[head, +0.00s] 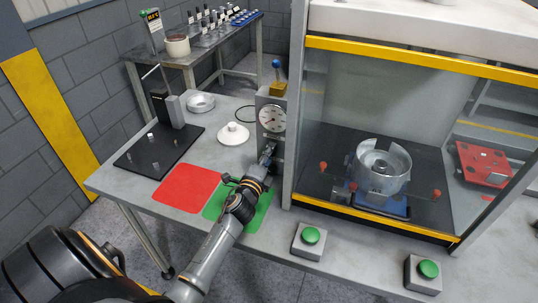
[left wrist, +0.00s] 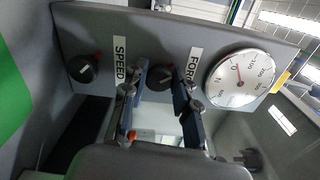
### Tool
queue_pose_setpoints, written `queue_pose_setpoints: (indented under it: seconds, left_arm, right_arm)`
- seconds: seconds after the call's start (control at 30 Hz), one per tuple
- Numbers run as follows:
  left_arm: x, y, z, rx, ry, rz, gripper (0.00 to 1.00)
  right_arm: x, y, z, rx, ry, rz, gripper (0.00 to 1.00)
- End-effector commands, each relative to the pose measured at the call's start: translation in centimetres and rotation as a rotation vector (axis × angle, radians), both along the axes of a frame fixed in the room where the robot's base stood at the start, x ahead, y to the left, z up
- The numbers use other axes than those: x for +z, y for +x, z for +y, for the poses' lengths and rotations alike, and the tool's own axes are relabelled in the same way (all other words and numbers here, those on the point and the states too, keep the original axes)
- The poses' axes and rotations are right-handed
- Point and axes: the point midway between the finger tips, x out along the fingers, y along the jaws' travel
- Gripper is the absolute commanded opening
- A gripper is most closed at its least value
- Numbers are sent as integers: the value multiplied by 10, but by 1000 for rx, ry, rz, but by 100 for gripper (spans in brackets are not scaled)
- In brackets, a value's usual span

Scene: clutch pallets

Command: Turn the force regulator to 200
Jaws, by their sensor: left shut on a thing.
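The control panel (head: 271,105) stands beside the glass-walled press; its round white gauge (left wrist: 238,80) also shows in the head view (head: 272,118). In the left wrist view the gauge needle is near the 0 mark. The black force regulator knob (left wrist: 160,77) is beside the FORCE label (left wrist: 193,66). My left gripper (left wrist: 160,92) has its fingers on both sides of this knob and is shut on it. In the head view my left gripper (head: 267,155) reaches the panel below the gauge, and the knob is hidden. My right gripper is not in view.
A second knob (left wrist: 83,68) sits by the SPEED label (left wrist: 119,62). A red mat (head: 187,187) and a partly covered green mat (head: 258,216) lie on the table. Green buttons (head: 310,236) (head: 428,269) stand along the front. A metal clutch part (head: 383,170) is in the press.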

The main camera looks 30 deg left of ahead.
Motion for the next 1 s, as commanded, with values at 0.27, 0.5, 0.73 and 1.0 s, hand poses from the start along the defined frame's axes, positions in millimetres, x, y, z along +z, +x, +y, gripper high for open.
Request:
queue_pose_setpoints:
  seconds: [0.27, 0.5, 0.73, 1.0]
  left_arm:
    - [-1, 0, 0, 0, -112, -26, 0]
    - [-1, 0, 0, 1, -145, -34, 0]
    - [-1, 0, 0, 1, -146, -34, 0]
    - [-1, 0, 0, 1, -145, -34, 50]
  right_arm:
    - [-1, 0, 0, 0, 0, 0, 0]
    - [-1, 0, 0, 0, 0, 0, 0]
    - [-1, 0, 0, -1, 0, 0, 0]
    - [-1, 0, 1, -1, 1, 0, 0]
